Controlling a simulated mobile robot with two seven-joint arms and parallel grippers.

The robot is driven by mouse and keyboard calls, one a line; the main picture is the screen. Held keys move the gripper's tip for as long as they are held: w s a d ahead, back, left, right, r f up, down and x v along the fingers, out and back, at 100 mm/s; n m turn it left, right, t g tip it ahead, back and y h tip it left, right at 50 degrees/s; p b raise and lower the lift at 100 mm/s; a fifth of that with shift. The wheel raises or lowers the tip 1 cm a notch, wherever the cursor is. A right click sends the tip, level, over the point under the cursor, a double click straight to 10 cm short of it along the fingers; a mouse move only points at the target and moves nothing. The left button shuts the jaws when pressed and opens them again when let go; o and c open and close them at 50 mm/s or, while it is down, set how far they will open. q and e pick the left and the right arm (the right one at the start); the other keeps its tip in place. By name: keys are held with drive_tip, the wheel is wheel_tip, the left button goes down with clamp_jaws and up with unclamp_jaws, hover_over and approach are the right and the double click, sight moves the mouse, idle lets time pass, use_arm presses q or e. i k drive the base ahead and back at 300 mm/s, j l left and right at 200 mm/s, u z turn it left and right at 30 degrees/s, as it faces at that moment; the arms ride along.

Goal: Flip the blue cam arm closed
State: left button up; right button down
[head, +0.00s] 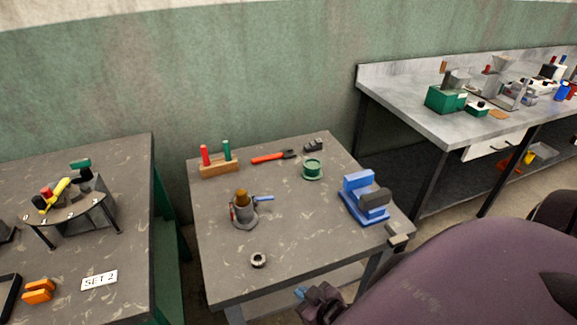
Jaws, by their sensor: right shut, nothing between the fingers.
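The blue cam arm (264,198) is a small lever that sticks out to the right of a grey round fixture (243,216) on the middle table. A brown piece (242,197) stands up in the top of this fixture. My right gripper (302,294) is at the bottom of the view, by the table's front edge, below and right of the fixture and well apart from it. It is shut and empty. My purple right arm covers the lower right. My left gripper is not in view.
The middle table (300,240) also bears a blue vise (365,200), a dark ring (258,260), a green round part (312,169), a red-handled tool (268,158) and a wooden rack (219,168). Other benches stand left and right.

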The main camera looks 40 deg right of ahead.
sight(272, 197)
drive_tip(key=z, duration=1.1)
